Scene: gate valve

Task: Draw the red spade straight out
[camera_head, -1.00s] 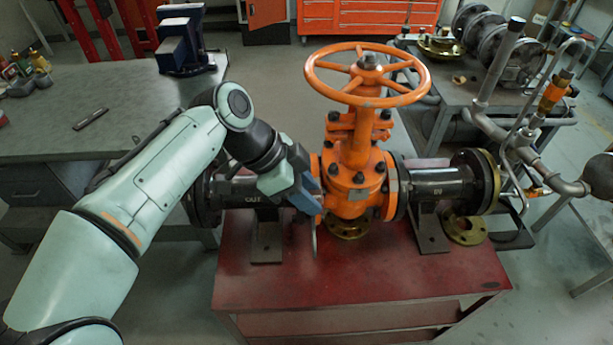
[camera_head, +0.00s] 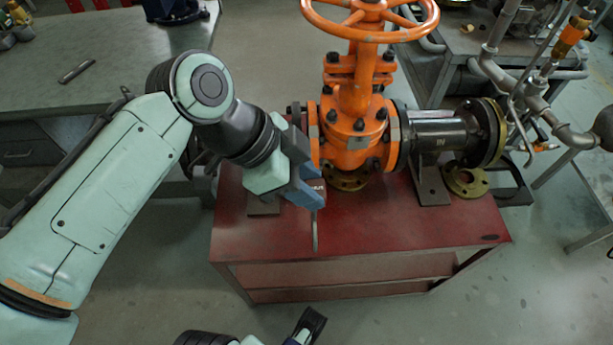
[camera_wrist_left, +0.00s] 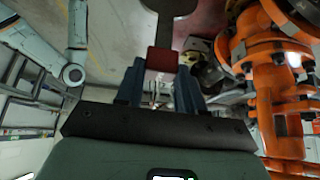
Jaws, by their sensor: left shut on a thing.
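My left gripper (camera_head: 314,198) is shut on the spade's red end, in front of the left side of the orange gate valve (camera_head: 352,130). In the left wrist view, the spade's red block (camera_wrist_left: 161,60) sits at the blue fingertips (camera_wrist_left: 160,75), and a grey neck leads to its round grey plate (camera_wrist_left: 171,6), cut off by the top edge. In the head view the spade's thin grey edge (camera_head: 315,233) shows below the fingers, nearly upright; the fingers hide the rest. The left pipe and flange joint are mostly behind my arm. Part of my right gripper (camera_head: 310,325) shows at the bottom edge.
The valve stands on a red bench (camera_head: 380,225). A black pipe (camera_head: 440,135) with a brass-edged flange runs right, and a loose brass flange (camera_head: 466,181) lies beneath it. A grey worktable (camera_head: 100,60) is behind my left arm. The bench's front is clear.

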